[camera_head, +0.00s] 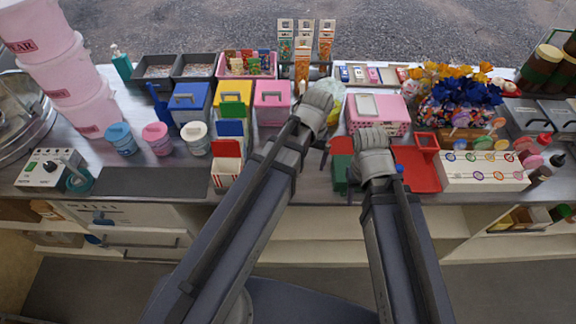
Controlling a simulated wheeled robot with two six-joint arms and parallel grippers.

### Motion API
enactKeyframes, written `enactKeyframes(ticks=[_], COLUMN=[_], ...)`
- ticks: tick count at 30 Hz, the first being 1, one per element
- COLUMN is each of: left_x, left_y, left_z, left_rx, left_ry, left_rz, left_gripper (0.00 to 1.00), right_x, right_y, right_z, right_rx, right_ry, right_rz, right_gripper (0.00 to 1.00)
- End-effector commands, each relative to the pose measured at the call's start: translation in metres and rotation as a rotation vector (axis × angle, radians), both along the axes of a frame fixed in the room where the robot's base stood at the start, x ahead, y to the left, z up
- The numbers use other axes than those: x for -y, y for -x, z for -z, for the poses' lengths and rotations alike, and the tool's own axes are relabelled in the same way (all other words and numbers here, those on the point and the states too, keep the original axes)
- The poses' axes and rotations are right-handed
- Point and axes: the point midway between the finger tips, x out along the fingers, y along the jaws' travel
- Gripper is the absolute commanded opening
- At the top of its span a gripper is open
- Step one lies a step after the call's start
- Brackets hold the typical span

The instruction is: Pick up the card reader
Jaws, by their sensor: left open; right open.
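I cannot single out a card reader with certainty. Small blue, white, pink and red items (372,75) lie in a row at the back of the counter, too small to identify. A pink box (392,124) with a pale flat panel on top stands right of centre. My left gripper (320,98) is over the middle of the counter, left of the pink box, and is open. My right gripper (373,138) is open, in front of the pink box and over part of its front in the view. Neither gripper visibly holds anything. The arms hide part of the counter.
A green holder (342,160) and a red tray (418,168) flank my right gripper. A white lollipop stand (470,171) is to the right. A red-and-white box (226,168) and blue, yellow and pink bins stand left. A dark mat (150,183) lies bare at front left.

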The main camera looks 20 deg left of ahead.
Motion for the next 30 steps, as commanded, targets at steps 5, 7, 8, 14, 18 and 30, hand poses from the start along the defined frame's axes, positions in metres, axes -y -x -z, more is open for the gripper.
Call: enactKeyframes(ticks=[5,7,8,14,18,30], left_x=[-0.027,-0.037,-0.042,-0.061,-0.061,-0.061], left_y=[-0.036,-0.047,-0.051,-0.067,-0.067,-0.066], left_z=[0.013,0.016,0.018,0.022,0.023,0.049], left_rx=[0.014,0.017,0.019,0.027,0.027,0.027], left_ry=[0.019,0.027,0.031,0.043,0.044,0.044], left_rz=[-0.135,-0.183,-0.202,-0.286,-0.29,-0.288], left_gripper=[1.0,1.0,1.0,1.0,1.0,1.0], right_x=[0.0,0.0,0.0,0.0,0.0,0.0], right_y=[0.0,0.0,0.0,0.0,0.0,0.0], right_z=[0.013,0.016,0.018,0.022,0.023,0.049], right_rx=[0.0,0.0,0.0,0.0,0.0,0.0], right_ry=[0.0,0.0,0.0,0.0,0.0,0.0], right_rz=[0.0,0.0,0.0,0.0,0.0,0.0], right_gripper=[0.5,0.5,0.5,0.5,0.5,0.5])
